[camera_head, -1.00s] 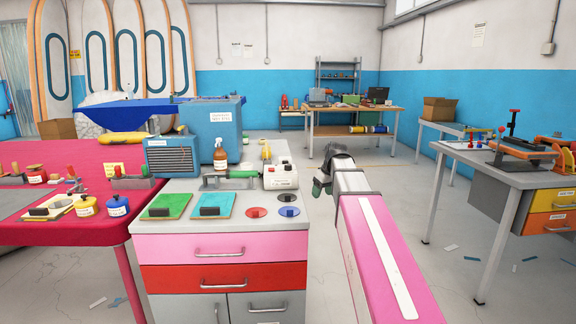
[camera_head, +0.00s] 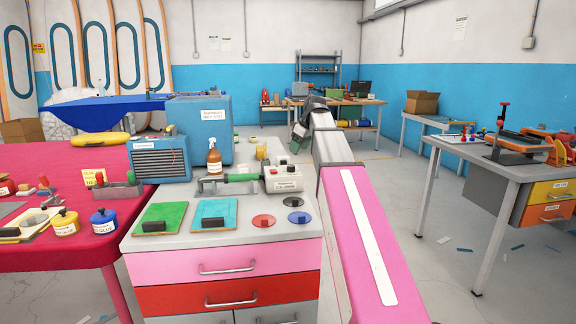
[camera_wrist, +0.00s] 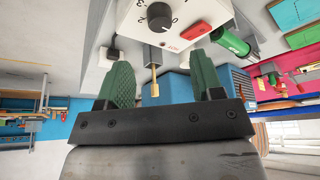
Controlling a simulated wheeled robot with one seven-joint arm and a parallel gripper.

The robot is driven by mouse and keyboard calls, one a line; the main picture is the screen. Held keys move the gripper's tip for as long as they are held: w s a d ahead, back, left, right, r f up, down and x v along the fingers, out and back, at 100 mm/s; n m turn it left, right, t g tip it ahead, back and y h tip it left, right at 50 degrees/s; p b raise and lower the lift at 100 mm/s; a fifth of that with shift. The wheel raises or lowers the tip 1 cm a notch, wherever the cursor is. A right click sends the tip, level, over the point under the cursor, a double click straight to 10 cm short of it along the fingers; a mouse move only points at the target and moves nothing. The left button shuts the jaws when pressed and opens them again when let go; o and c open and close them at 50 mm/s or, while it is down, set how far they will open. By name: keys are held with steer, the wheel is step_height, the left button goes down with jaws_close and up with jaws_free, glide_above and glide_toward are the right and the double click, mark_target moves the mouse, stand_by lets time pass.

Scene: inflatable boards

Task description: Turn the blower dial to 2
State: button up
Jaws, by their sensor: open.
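The blower's white control box (camera_head: 281,178) sits on the grey cabinet top, joined to a green blower body (camera_head: 228,179). In the wrist view, the white box fills the top, with a round black dial (camera_wrist: 159,16), a "0" mark beside it and a red switch (camera_wrist: 195,30). In the head view my gripper (camera_head: 299,131) is beyond the box, partly hidden by my arm.
The cabinet top also holds a brown spray bottle (camera_head: 214,162), green (camera_head: 161,217) and teal (camera_head: 213,213) boards, and red and blue discs. A blue heater-like box (camera_head: 160,158) stands behind. A grey workbench (camera_head: 497,167) is at right, with open floor between.

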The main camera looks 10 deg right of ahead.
mark_target(292, 166)
steer(key=x, duration=0.9)
steer(key=shift+a+f, duration=0.1)
steer(key=shift+f, duration=0.1)
steer(key=c, duration=0.9)
